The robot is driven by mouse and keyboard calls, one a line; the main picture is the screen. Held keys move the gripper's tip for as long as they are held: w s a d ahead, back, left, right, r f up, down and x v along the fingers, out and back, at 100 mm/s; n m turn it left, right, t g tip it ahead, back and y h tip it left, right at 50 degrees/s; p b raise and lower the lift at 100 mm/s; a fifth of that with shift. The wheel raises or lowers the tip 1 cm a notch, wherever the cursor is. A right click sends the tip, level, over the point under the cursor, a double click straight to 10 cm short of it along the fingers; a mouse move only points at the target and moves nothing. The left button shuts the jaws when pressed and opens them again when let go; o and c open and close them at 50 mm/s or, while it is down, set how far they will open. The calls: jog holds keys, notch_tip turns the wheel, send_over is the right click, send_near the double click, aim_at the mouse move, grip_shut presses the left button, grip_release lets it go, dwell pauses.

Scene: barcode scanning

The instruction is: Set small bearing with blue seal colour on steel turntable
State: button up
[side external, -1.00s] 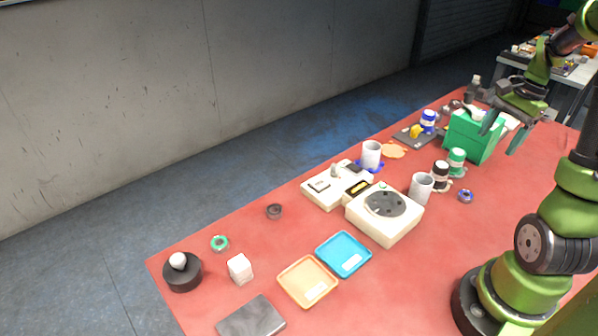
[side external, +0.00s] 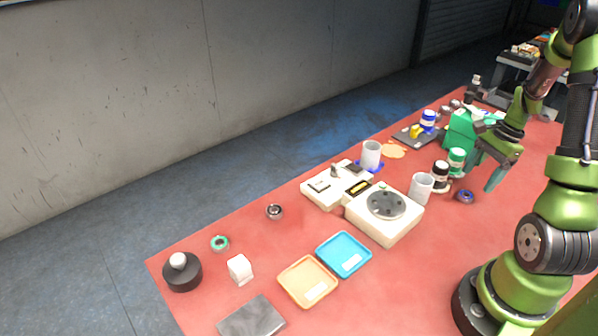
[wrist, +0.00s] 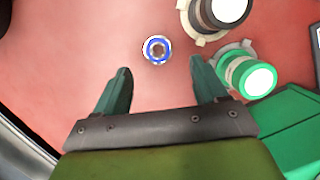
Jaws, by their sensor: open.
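The small bearing with a blue seal (side external: 465,196) lies flat on the red table, right of the grey cup and the bottles. In the wrist view the blue-sealed bearing (wrist: 157,49) sits ahead of and between my fingertips, apart from them. My gripper (side external: 483,174) is open and empty above the table near that bearing; its two green fingers show in the wrist view (wrist: 160,82). The steel turntable (side external: 386,204) is a grey disc on top of a cream box at the middle of the table. Nothing lies on the disc.
A black-and-white bottle (side external: 440,176), a green bottle (side external: 457,160) and a green bin (side external: 462,133) stand close to my gripper. A grey cup (side external: 421,187) stands between the bearing and turntable. Blue (side external: 343,254) and orange (side external: 307,281) trays lie in front.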

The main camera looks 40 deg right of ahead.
aim_at(466, 194)
jog(key=x, duration=0.5)
jog(key=shift+a+r, duration=0.1)
jog(key=shift+a, duration=0.15)
jog(key=c, duration=1.3)
jog(key=shift+o, duration=0.2)
notch_tip(466, 194, up, 8)
jog(key=w+a+r+n+g, duration=0.1)
jog(key=w+a+r+n, duration=0.3)
jog(key=w+a, duration=0.6)
jog(key=a+r, duration=0.1)
jog(key=a, duration=1.1)
jog(key=shift+n, duration=0.3)
notch_tip(466, 194, down, 7)
jog(key=shift+w+f, duration=0.1)
